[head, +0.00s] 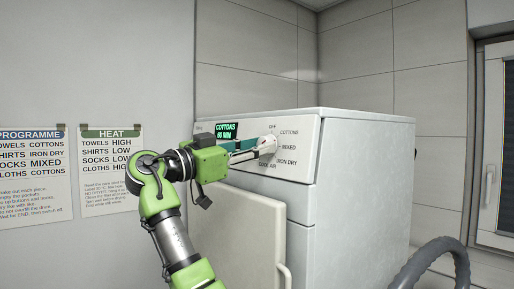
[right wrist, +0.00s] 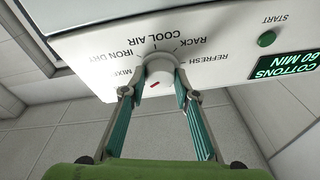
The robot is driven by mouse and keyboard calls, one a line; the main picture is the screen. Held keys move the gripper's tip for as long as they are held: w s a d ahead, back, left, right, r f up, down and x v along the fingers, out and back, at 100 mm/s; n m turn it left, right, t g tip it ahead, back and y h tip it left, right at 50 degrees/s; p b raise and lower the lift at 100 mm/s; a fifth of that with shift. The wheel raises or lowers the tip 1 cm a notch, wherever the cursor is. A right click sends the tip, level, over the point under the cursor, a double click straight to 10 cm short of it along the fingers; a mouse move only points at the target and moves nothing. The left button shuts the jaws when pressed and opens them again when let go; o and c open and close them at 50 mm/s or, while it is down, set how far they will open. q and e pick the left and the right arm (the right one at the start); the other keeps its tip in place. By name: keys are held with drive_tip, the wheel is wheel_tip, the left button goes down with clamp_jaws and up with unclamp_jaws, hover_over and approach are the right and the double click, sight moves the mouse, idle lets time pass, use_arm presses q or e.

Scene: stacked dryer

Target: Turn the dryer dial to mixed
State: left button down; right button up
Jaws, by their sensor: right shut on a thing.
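The dryer dial (head: 268,145) is a round light knob on the front panel of the white dryer (head: 365,170). Labels around it include OFF, COTTONS, MIXED, IRON DRY and COOL AIR. My right gripper (head: 260,149) is shut on the dial, with its fingers on either side. The right wrist view shows the dial (right wrist: 160,70) upside down between the fingertips (right wrist: 157,97). Its red mark sits at the lower left, on the COTTONS side. The display (head: 227,131) reads COTTONS 60 MIN. My left gripper is out of view.
A green START button (right wrist: 266,39) sits beside the display. A pale door with a handle (head: 283,280) is below the panel. Programme (head: 34,170) and heat (head: 110,168) posters hang on the left wall. A grey hose (head: 435,262) curves at the lower right.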

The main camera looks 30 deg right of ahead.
drive_tip(key=m+g, duration=0.1)
drive_tip(key=m+p, duration=0.1)
drive_tip(key=m, duration=0.1)
drive_tip(key=shift+w+r+m+g, duration=0.1)
drive_tip(key=shift+r+m+g, duration=0.1)
drive_tip(key=shift+m+g, duration=0.15)
drive_tip(key=shift+f+m+g+p, duration=0.1)
drive_tip(key=shift+m+g+p, duration=0.75)
drive_tip(key=shift+m+p, duration=0.95)
drive_tip(key=shift+w+m+y+b, duration=0.1)
drive_tip(key=shift+m+y+b, duration=0.25)
drive_tip(key=shift+m, duration=0.2)
drive_tip(key=o, duration=1.1)
drive_tip(key=shift+f, duration=0.1)
drive_tip(key=w+a+f, duration=0.1)
drive_tip(key=a, duration=1)
drive_tip(key=shift+a+f, duration=0.15)
drive_tip(key=shift+a, duration=0.1)
